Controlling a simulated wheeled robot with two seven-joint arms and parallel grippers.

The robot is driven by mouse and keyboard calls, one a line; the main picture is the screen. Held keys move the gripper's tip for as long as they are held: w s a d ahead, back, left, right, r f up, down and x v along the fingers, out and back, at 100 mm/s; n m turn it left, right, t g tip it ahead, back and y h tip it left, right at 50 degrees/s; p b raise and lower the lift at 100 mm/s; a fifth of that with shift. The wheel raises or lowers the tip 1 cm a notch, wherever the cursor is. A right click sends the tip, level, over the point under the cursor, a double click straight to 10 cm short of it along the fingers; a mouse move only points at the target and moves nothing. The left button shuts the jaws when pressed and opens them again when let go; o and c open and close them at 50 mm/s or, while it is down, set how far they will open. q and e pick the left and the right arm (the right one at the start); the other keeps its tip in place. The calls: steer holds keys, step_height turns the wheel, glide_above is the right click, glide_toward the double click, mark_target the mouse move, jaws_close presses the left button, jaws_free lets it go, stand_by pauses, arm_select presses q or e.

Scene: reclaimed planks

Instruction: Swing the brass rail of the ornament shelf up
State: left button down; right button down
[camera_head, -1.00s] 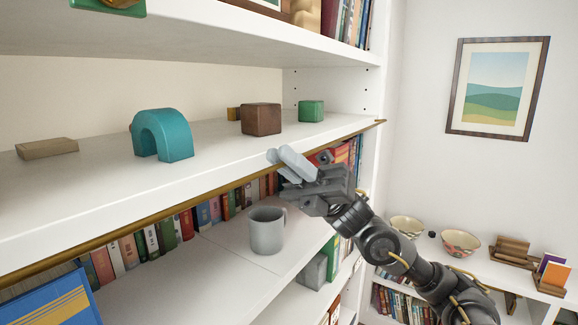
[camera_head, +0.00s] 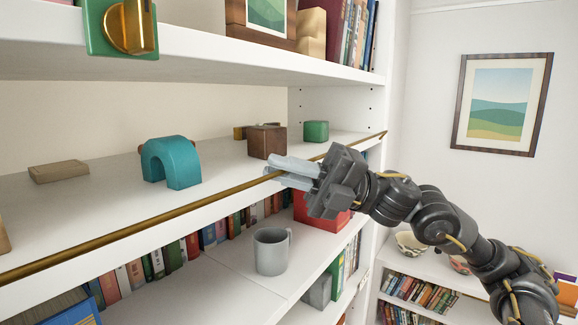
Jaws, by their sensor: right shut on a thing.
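The ornament shelf (camera_head: 100,195) is white and runs from lower left to the right-hand side panel. Its brass rail (camera_head: 165,210) is a thin gold bar along the front, now level with about the top of the shelf's front edge. My right gripper (camera_head: 272,172) comes in from the right, and its pale fingers are shut on the rail right of the middle, one finger above it and one below. The fingers hide a short piece of the rail. My left gripper is not in view.
On the shelf stand a tan block (camera_head: 58,172), a teal arch (camera_head: 172,162), a brown cube (camera_head: 266,141) and a green cube (camera_head: 316,131). Below are books, a grey mug (camera_head: 271,251) and a red box (camera_head: 318,212). A green and brass ornament (camera_head: 120,28) shows on the shelf above.

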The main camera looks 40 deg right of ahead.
steer(key=shift+w+r+m+h, duration=0.1)
steer(key=shift+r+m+h, duration=0.05)
steer(key=shift+m+h, duration=0.2)
stand_by(0.3)
steer(key=c, duration=1.5)
jaws_free()
